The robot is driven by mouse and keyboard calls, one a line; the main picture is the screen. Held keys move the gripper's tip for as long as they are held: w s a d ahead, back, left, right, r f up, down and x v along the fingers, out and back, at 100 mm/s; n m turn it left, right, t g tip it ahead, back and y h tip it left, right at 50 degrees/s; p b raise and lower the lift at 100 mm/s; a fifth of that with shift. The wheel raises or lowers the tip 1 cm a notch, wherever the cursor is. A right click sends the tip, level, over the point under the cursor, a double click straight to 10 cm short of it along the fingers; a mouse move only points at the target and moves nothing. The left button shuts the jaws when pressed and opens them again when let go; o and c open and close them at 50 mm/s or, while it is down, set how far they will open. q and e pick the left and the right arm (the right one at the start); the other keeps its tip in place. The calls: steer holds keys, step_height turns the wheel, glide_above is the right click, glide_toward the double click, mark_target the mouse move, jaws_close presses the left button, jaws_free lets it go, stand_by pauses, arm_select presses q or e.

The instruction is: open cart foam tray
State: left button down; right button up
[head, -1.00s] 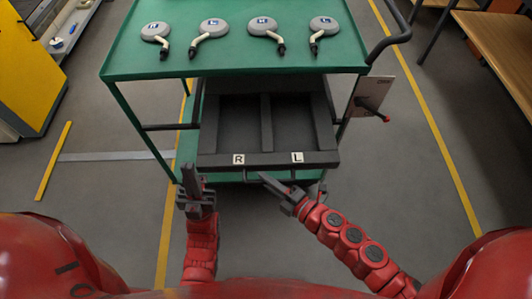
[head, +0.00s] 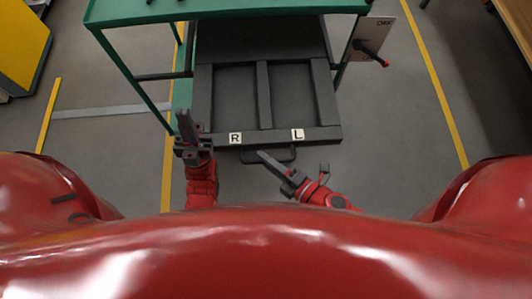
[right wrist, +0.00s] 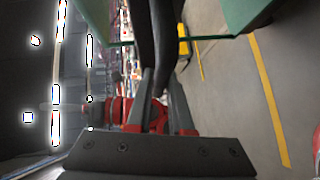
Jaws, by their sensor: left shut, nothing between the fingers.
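The dark grey foam tray (head: 264,95) is a drawer under the green cart top. It sticks out toward me, with two empty recesses and front labels R (head: 235,138) and L (head: 297,134). Its dark handle (head: 285,157) runs along the front edge. My right gripper (head: 262,156) is at the handle's left part; in the right wrist view its fingers (right wrist: 160,95) close on a dark bar, which seems to be the handle. My left gripper (head: 183,118) is shut and empty, just left of the tray's front left corner.
The green cart top (head: 220,8) is mostly out of view above; its legs stand either side of the tray. A panel with a red-tipped knob (head: 372,52) hangs at the cart's right. The floor (head: 410,120) to the right is clear.

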steer(key=o, duration=0.4)
steer(key=shift+c, duration=0.2)
steer(key=shift+s+d+r+p, duration=0.1)
steer(key=shift+d+p, duration=0.1)
steer(key=shift+p, duration=0.1)
steer(key=p+v, duration=1.1)
steer(key=v, duration=0.6)
steer(key=shift+p, duration=0.4)
steer(key=shift+a, duration=0.1)
